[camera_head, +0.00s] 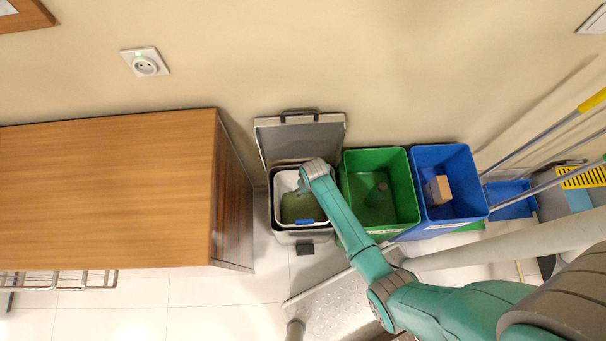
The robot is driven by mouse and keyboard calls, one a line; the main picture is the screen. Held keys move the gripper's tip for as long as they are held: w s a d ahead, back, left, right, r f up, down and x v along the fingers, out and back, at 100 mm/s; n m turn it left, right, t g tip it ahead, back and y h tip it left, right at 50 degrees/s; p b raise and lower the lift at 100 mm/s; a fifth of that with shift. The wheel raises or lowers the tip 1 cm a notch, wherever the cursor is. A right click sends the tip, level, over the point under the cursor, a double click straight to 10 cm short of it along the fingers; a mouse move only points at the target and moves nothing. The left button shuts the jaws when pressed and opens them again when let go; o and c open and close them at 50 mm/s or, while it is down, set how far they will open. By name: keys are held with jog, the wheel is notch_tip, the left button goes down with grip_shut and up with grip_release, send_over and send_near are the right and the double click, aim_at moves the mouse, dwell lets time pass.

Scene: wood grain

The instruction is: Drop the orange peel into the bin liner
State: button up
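A grey pedal bin (294,237) stands on the floor beside the wooden cabinet, with its lid (298,138) raised against the wall. A pale liner (284,182) lines its opening, and greenish-brown matter (296,208) shows inside. A small blue piece (305,222) lies at the front inner edge. My arm reaches in from the lower right, and its wrist is over the right back part of the bin opening. My gripper's fingers are hidden below the wrist or too small to make out. I cannot make out an orange peel.
A green bin (412,200) and a blue bin (479,190) with a brown box (438,190) inside stand right of the pedal bin. The wooden cabinet (110,190) stands close on the left. Long-handled cleaning tools (540,136) lean at the right.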

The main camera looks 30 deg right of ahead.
jog(key=shift+r, duration=0.15)
notch_tip(320, 180, up, 12)
jog(key=s, duration=0.1)
jog(key=shift+s+f, duration=0.2)
jog(key=shift+s, duration=0.2)
jog(key=shift+d, duration=0.1)
dwell(0.3)
